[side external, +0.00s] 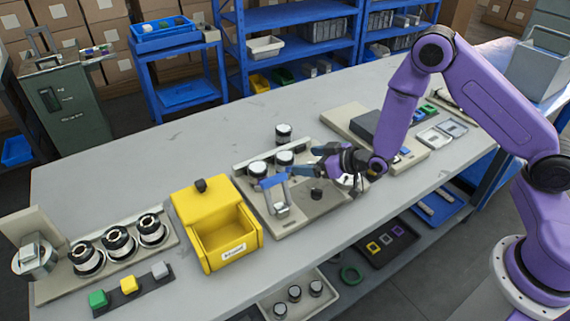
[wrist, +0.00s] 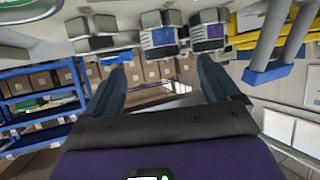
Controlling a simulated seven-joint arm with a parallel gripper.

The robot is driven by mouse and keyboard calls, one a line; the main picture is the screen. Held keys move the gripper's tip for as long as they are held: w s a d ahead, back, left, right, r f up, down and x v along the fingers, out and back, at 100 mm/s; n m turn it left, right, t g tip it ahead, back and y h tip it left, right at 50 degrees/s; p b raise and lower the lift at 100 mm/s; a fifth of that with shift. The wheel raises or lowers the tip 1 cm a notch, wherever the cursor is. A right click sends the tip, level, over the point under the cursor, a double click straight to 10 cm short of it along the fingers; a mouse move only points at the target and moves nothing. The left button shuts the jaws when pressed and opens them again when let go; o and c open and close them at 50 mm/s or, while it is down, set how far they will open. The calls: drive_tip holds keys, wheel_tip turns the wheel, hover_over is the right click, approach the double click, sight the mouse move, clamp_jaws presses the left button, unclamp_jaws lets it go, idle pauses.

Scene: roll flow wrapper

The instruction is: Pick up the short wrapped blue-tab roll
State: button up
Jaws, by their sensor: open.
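Three short rolls show at the top of the wrist view. The middle roll (wrist: 160,36) has a blue label, the right roll (wrist: 208,32) a purple-blue one, and the left roll (wrist: 94,32) shows no clear label. I cannot tell the tab colours there. My gripper (side external: 305,161) is beside the rolls, to their right; it also shows in the wrist view (wrist: 161,62). Its fingers are open, with nothing visible between them.
A blue-topped frame (side external: 272,182) stands close to my fingers. A yellow bin (side external: 222,245) sits to the left, with a rack of dark-banded rolls (side external: 118,243) and coloured buttons (side external: 129,285) farther left. A dark box (side external: 378,127) lies to the right. The table's back left is clear.

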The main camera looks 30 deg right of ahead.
sight(293, 159)
drive_tip(key=shift+x, duration=3.45)
drive_tip(key=shift+w+a+r, duration=0.1)
drive_tip(key=shift+r, duration=0.05)
drive_tip(key=c, duration=1.2)
